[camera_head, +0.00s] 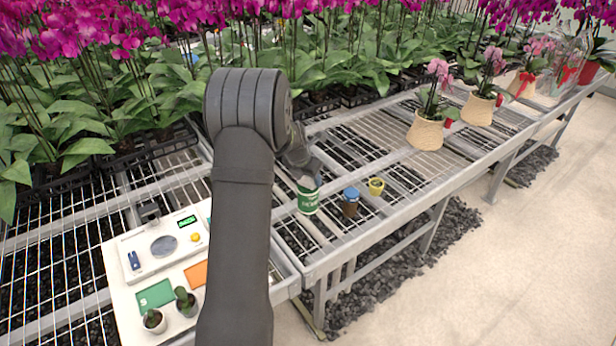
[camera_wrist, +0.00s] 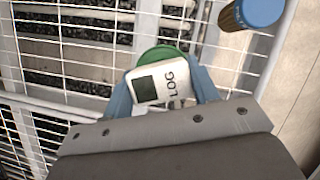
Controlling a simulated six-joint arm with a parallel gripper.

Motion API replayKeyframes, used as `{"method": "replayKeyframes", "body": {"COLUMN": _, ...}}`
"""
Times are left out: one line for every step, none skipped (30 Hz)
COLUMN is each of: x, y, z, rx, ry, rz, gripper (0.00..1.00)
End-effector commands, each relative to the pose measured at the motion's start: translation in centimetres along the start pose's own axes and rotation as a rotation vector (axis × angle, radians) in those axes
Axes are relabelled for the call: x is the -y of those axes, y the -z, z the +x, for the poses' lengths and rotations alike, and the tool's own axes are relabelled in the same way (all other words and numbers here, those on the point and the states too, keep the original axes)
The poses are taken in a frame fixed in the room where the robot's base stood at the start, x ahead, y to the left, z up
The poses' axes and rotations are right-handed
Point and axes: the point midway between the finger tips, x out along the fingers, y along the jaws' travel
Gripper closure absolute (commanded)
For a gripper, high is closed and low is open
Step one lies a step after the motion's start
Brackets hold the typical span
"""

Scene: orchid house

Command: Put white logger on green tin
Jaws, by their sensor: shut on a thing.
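The white logger (camera_wrist: 174,86), with a dark screen and the letters LOG, sits between the two blue fingertips of my gripper (camera_wrist: 162,90) in the wrist view. My gripper is shut on it. The green tin (camera_wrist: 163,51) shows just behind and below the logger, mostly covered by it. In the head view the green tin (camera_head: 308,204) stands upright on the wire bench, right under the end of my arm. I cannot tell whether the logger touches the tin's top.
A brown jar with a blue lid (camera_head: 350,202) and a yellow pot (camera_head: 376,187) stand just right of the tin. A white board (camera_head: 128,301) with a scale (camera_head: 163,246), cards and two small potted plants lies at left. The bench's front edge is close.

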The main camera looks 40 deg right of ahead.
Motion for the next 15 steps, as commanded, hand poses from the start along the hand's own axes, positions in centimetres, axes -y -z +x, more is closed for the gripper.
{"method": "replayKeyframes", "body": {"x": -0.01, "y": -0.07, "z": -0.06, "rx": 0.002, "ry": -0.001, "rz": 0.0, "gripper": 0.7}}
{"method": "replayKeyframes", "body": {"x": -0.01, "y": -0.09, "z": -0.08, "rx": 0.002, "ry": -0.001, "rz": 0.001, "gripper": 0.7}}
{"method": "replayKeyframes", "body": {"x": 0.0, "y": -0.08, "z": -0.09, "rx": 0.002, "ry": -0.001, "rz": 0.001, "gripper": 0.7}}
{"method": "replayKeyframes", "body": {"x": 0.0, "y": -0.08, "z": -0.09, "rx": 0.002, "ry": -0.001, "rz": 0.001, "gripper": 0.7}}
{"method": "replayKeyframes", "body": {"x": 0.0, "y": -0.08, "z": -0.09, "rx": 0.002, "ry": -0.001, "rz": 0.0, "gripper": 0.7}}
{"method": "replayKeyframes", "body": {"x": 0.0, "y": -0.06, "z": -0.06, "rx": 0.001, "ry": -0.001, "rz": 0.0, "gripper": 0.7}}
{"method": "replayKeyframes", "body": {"x": 0.01, "y": -0.04, "z": 0.0, "rx": 0.001, "ry": 0.0, "rz": 0.0, "gripper": 0.7}}
{"method": "replayKeyframes", "body": {"x": 0.01, "y": 0.0, "z": 0.08, "rx": 0.001, "ry": 0.0, "rz": 0.0, "gripper": 0.7}}
{"method": "replayKeyframes", "body": {"x": 0.01, "y": 0.05, "z": 0.19, "rx": 0.001, "ry": 0.0, "rz": 0.0, "gripper": 0.7}}
{"method": "replayKeyframes", "body": {"x": 0.01, "y": 0.07, "z": 0.23, "rx": 0.001, "ry": 0.0, "rz": 0.0, "gripper": 0.44}}
{"method": "replayKeyframes", "body": {"x": 0.01, "y": 0.05, "z": 0.19, "rx": 0.001, "ry": 0.0, "rz": 0.0, "gripper": 0.38}}
{"method": "replayKeyframes", "body": {"x": 0.01, "y": 0.05, "z": 0.19, "rx": 0.001, "ry": 0.0, "rz": 0.0, "gripper": 0.3}}
{"method": "replayKeyframes", "body": {"x": 0.01, "y": 0.05, "z": 0.19, "rx": 0.001, "ry": 0.0, "rz": 0.0, "gripper": 0.24}}
{"method": "replayKeyframes", "body": {"x": 0.01, "y": 0.05, "z": 0.18, "rx": 0.001, "ry": 0.0, "rz": 0.0, "gripper": 0.24}}
{"method": "replayKeyframes", "body": {"x": 0.01, "y": 0.05, "z": 0.19, "rx": 0.001, "ry": 0.0, "rz": 0.0, "gripper": 0.24}}
